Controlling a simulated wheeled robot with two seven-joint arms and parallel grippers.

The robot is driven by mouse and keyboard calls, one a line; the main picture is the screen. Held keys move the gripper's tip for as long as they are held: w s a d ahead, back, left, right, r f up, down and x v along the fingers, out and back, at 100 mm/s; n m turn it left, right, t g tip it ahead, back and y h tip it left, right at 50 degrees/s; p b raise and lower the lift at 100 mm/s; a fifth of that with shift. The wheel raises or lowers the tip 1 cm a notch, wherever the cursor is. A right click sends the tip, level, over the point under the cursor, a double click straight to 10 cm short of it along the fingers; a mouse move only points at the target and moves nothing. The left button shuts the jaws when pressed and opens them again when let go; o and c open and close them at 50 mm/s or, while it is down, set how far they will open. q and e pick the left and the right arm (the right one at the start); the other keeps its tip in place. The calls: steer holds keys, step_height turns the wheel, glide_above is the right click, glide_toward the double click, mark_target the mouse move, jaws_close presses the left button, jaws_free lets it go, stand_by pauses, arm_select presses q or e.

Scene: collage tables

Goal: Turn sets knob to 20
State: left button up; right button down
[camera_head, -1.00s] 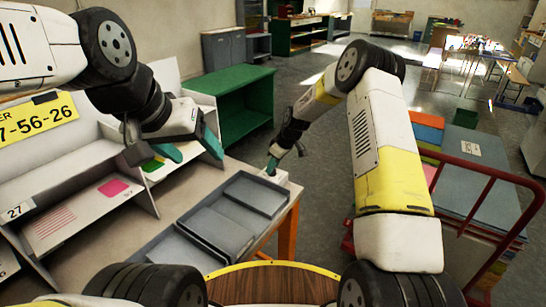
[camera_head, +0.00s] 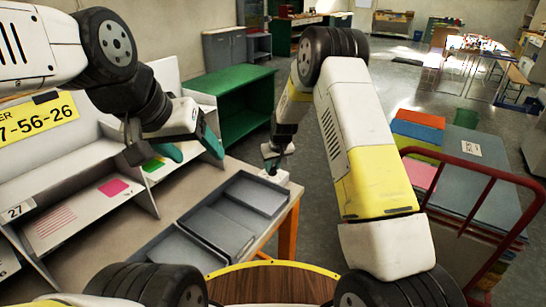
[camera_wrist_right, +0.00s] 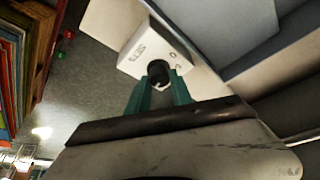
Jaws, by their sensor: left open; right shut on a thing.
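In the head view my right gripper (camera_head: 272,165) is at the box, seen from above. The number on the display is too small to read surely. My left gripper (camera_head: 196,150) is open and empty above the shelf unit at left.
Grey trays (camera_head: 218,225) lie on the table (camera_head: 120,240) beside the box. A white shelf unit (camera_head: 80,190) with coloured cards is at left. A green cabinet (camera_head: 240,105) stands behind the table. A red-handled cart (camera_head: 460,190) with stacked boards is at right.

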steer(key=shift+m+h, duration=0.4)
steer(key=shift+m, duration=0.7)
steer(key=c, duration=1.1)
jaws_free()
steer(key=shift+c, duration=0.2)
steer(key=shift+t, duration=0.3)
steer(key=v, duration=0.7)
steer(key=shift+r, duration=0.4)
steer(key=shift+s, duration=0.15)
